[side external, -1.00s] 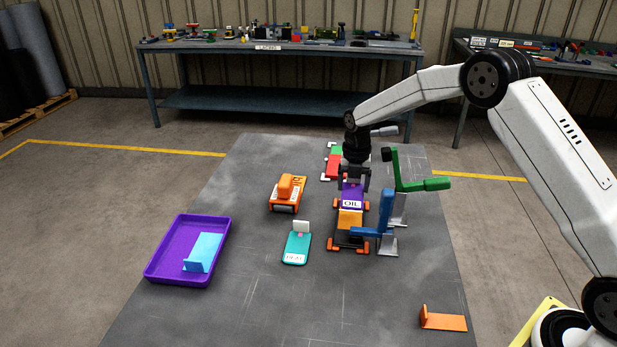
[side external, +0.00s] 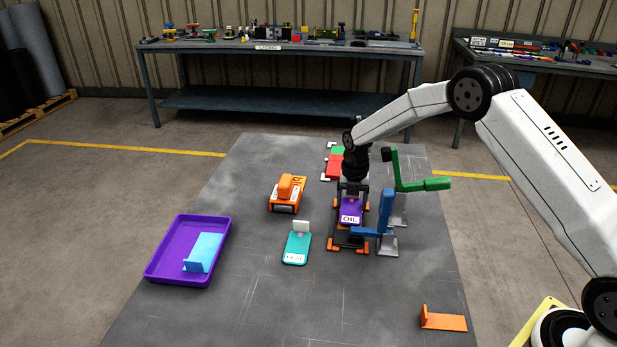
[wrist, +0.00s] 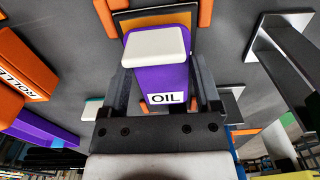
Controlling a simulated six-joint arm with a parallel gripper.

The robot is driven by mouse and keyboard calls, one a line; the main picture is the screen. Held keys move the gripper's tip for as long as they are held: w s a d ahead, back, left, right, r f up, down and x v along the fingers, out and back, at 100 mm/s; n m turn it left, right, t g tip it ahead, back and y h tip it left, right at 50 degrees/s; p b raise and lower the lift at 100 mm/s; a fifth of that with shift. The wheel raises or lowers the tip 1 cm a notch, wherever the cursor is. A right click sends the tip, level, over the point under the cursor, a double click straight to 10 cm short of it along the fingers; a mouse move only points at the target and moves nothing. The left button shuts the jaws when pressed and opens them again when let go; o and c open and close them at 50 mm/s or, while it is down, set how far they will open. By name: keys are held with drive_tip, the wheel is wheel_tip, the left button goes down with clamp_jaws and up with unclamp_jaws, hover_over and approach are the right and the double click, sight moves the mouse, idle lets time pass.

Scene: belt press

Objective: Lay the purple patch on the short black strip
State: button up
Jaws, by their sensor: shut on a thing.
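The purple patch (side external: 350,208) has a white label reading OIL. My gripper (side external: 353,191) is shut on it. In the wrist view the purple patch (wrist: 162,80) sits between my two fingers (wrist: 163,98), with a pale block on it. The short black strip (side external: 346,241) lies between orange clamps, under or just below the patch. In the wrist view an orange-yellow area (wrist: 178,18) with a dark border shows behind the patch. I cannot tell whether the patch touches the strip.
A blue lever clamp (side external: 386,215) stands close on the right, a green one (side external: 420,185) behind it. A teal patch (side external: 296,250), an orange roller block (side external: 287,192) and a purple tray (side external: 160,262) with a blue piece are left. An orange bracket (side external: 444,321) lies front right.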

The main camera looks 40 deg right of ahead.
sight(352, 205)
drive_tip(key=shift+f, duration=0.6)
idle(0.9)
drive_tip(key=o, duration=1.2)
drive_tip(key=shift+c, duration=0.2)
drive_tip(key=shift+r, duration=3.95)
